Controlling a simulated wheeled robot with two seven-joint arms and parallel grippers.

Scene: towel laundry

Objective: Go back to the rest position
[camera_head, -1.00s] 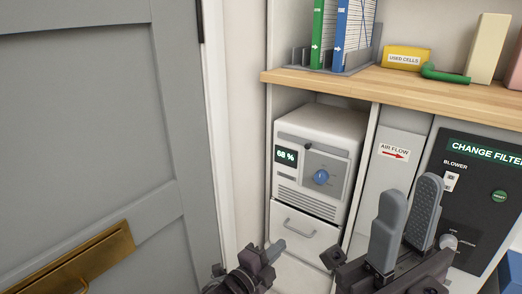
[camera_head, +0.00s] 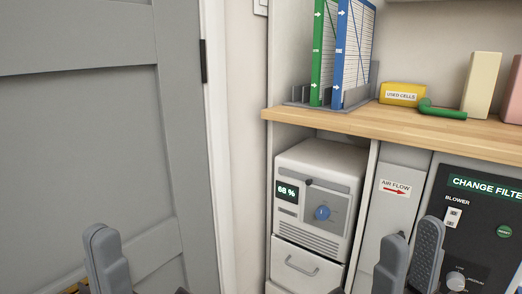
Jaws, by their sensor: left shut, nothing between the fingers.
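My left gripper (camera_head: 106,258) is at the bottom left, in front of the grey door (camera_head: 95,140). Its grey fingers are upright, together and empty. My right gripper (camera_head: 409,262) is at the bottom right, in front of the air flow panel and the black control panel. Its two grey fingers are upright with a gap between them, and nothing shows in the gap. The lower parts of both grippers are cut off by the picture's bottom edge.
A wooden shelf (camera_head: 400,126) holds green and blue binders (camera_head: 350,55), a yellow used cells box (camera_head: 402,93) and a green item (camera_head: 440,110). Below are a white machine reading 68 % (camera_head: 318,190), an air flow panel (camera_head: 393,215) and a black control panel (camera_head: 485,235).

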